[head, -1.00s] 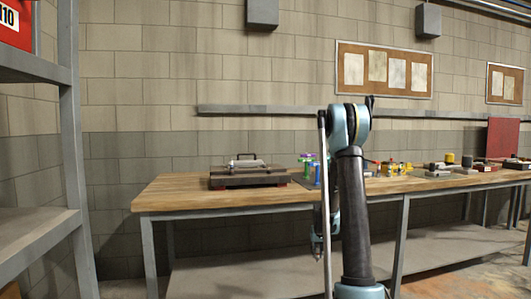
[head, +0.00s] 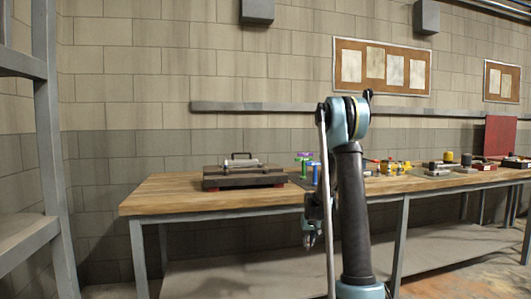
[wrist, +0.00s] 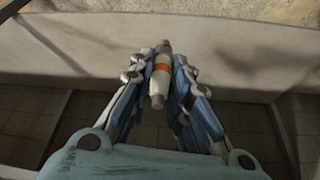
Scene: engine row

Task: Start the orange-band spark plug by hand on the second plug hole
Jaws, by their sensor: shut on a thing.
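The orange-band spark plug (wrist: 161,70) is between the fingers of my gripper (wrist: 162,72) in the wrist view. It has a white body with an orange band and grey ends. My gripper is shut on it. In the head view my gripper (head: 312,240) hangs low in front of the bench, below the top's front edge, and the plug cannot be made out there. A dark block with a handle (head: 243,176), possibly the engine part, sits on the left of the bench. Its plug holes cannot be made out from here.
The wooden bench (head: 165,195) has a lower shelf (head: 230,275). Green, purple and blue items (head: 306,165) stand right of the block. Small coloured parts (head: 390,168) lie further right. A grey rack (head: 48,140) stands at the left. The bench's left end is clear.

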